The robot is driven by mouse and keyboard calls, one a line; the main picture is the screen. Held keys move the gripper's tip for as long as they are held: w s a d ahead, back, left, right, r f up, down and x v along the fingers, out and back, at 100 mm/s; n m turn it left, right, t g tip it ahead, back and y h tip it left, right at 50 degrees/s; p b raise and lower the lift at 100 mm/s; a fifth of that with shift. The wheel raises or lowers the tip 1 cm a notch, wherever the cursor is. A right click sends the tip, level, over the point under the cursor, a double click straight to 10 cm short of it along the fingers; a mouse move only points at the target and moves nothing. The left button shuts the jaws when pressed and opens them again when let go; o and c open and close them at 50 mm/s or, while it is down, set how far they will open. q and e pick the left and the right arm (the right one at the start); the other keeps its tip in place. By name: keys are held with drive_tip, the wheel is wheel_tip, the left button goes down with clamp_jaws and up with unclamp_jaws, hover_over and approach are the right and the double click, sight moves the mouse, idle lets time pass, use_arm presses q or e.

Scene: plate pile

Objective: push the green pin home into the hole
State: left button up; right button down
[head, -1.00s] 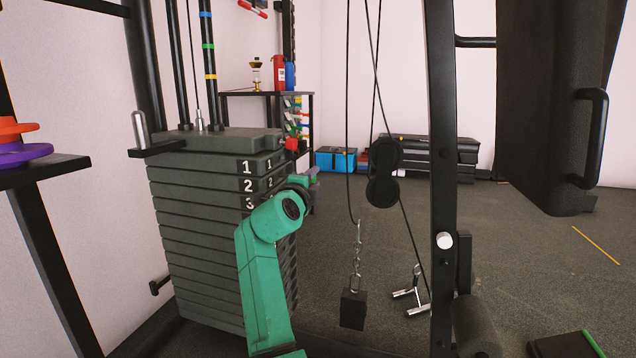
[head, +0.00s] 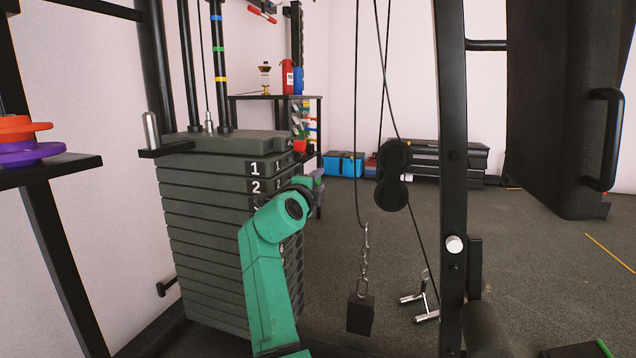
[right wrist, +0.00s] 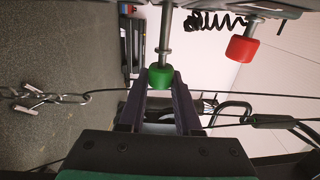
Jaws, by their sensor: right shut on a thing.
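The green pin (right wrist: 160,77) shows in the right wrist view as a green knob on a metal shaft. Its shaft runs up to the weight stack's edge at the top of that view; the hole itself is hidden, so I cannot tell how deep the shaft sits. My right gripper (right wrist: 160,88) is shut on the knob, one dark finger on each side. In the head view my right gripper (head: 316,184) is beside the right side of the dark weight stack (head: 212,215), near the plates marked 1 and 2, and mostly hidden by my wrist. My left gripper is not in view.
A red knob (right wrist: 243,48) with a coiled black cord is near the green pin. A black upright (head: 453,150), cables and a hanging chain (head: 365,262) stand to the right. A shelf with orange and purple discs (head: 25,150) is at left.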

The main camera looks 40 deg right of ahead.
drive_tip(key=shift+w+a, duration=0.1)
drive_tip(key=shift+w, duration=0.05)
drive_tip(key=shift+w+a+b, duration=0.15)
drive_tip(key=shift+w+a, duration=0.4)
drive_tip(key=shift+w, duration=0.2)
drive_tip(key=shift+w+a+b, duration=0.15)
drive_tip(key=shift+w+a, duration=0.35)
drive_tip(key=shift+w, duration=0.25)
drive_tip(key=c, duration=0.5)
unclamp_jaws()
